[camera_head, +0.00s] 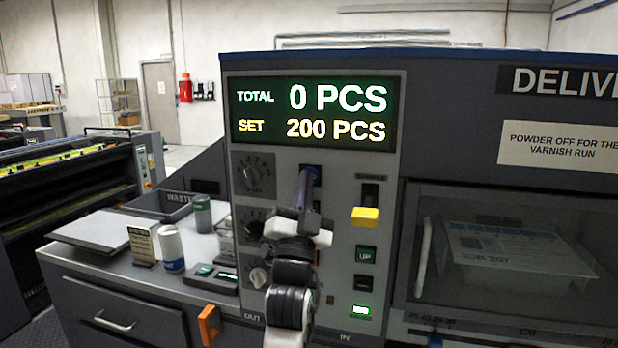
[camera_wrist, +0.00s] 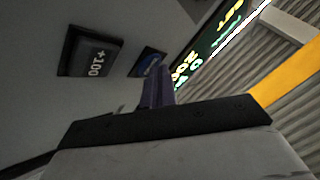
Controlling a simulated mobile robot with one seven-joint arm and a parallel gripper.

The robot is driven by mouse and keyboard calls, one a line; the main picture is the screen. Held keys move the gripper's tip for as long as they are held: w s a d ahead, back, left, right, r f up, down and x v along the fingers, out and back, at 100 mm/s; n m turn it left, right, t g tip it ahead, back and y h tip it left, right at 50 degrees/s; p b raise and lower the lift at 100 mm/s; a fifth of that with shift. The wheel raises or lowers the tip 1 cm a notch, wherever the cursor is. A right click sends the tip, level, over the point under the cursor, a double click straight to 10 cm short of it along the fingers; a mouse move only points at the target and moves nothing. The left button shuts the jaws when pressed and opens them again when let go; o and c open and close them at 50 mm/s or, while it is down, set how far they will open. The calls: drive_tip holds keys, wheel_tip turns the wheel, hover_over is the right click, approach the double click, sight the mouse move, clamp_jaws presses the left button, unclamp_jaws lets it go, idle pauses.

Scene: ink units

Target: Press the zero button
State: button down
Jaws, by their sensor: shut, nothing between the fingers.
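The display (camera_head: 315,111) on the control panel reads TOTAL 0 PCS in green and SET 200 PCS in yellow. My gripper (camera_head: 304,186) is shut and empty, its purple fingers in front of the panel just below the display. A dark button (camera_head: 311,170) shows at the fingertips, partly covered by them. In the wrist view my fingers (camera_wrist: 158,86) reach up to a small blue-faced button (camera_wrist: 149,62); whether they touch it cannot be told. No readable label marks it as zero. A dark button marked +100 (camera_wrist: 92,56) lies left of it.
A can (camera_head: 171,248) stands on the left counter. A windowed delivery cover (camera_head: 510,255) is at right.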

idle(0.4)
drive_tip(key=shift+s+a+b, duration=0.25)
drive_tip(key=shift+s+b, duration=0.1)
drive_tip(key=shift+s, duration=0.45)
drive_tip(key=shift+s, duration=0.1)
drive_tip(key=s, duration=0.1)
drive_tip(key=s+a+b, duration=0.1)
drive_tip(key=s, duration=0.2)
drive_tip(key=shift+s+a, duration=0.25)
drive_tip(key=shift+s, duration=0.05)
